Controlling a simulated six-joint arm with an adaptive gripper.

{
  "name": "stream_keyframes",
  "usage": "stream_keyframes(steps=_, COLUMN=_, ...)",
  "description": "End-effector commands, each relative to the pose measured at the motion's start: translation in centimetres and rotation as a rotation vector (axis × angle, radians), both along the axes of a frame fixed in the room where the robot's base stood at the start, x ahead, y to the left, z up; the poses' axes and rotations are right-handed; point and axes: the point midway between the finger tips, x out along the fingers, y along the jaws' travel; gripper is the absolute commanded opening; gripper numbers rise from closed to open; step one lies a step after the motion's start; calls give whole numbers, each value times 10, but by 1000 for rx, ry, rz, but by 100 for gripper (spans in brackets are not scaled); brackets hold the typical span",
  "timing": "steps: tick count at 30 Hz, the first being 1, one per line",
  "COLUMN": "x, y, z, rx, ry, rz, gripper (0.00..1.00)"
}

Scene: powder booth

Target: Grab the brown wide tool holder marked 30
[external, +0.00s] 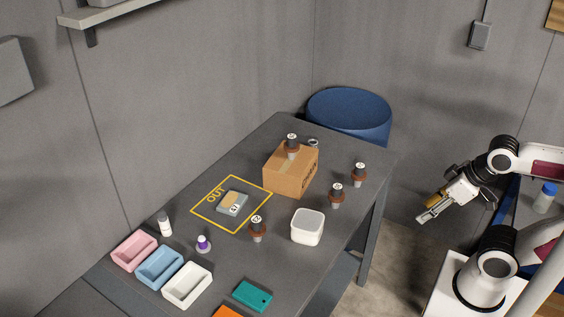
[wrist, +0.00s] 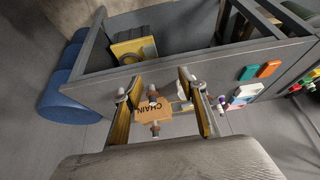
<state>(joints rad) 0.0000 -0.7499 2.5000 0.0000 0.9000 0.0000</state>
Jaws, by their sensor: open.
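One is on the cardboard box (external: 291,147), one at the right edge (external: 359,175), one right of the box front (external: 336,196), and one nearer the front (external: 257,229). Their markings are too small to read, so I cannot tell which is 30. Two brown holders show by the box in the wrist view (wrist: 153,93) (wrist: 155,128). My gripper (external: 427,213) is open and empty, off the table's right side; its fingers also show in the wrist view (wrist: 159,76).
The cardboard box (external: 285,178) and a white tub (external: 307,228) stand near the holders. A yellow OUT outline (external: 205,213) encloses a grey item. Pink (external: 127,257), blue (external: 151,273) and white (external: 178,293) trays line the front left. A blue drum (external: 348,108) stands behind.

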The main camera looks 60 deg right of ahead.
Motion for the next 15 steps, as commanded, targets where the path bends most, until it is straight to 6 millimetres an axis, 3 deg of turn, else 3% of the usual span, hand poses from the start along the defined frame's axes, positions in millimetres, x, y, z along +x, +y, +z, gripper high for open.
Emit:
stream_keyframes(steps=10, x=3, y=-2, z=1, rx=-6, ry=-5, rz=-3, gripper=42)
stream_keyframes(steps=15, x=22, y=-14, z=5, rx=-40, ry=-36, rz=-19, gripper=42)
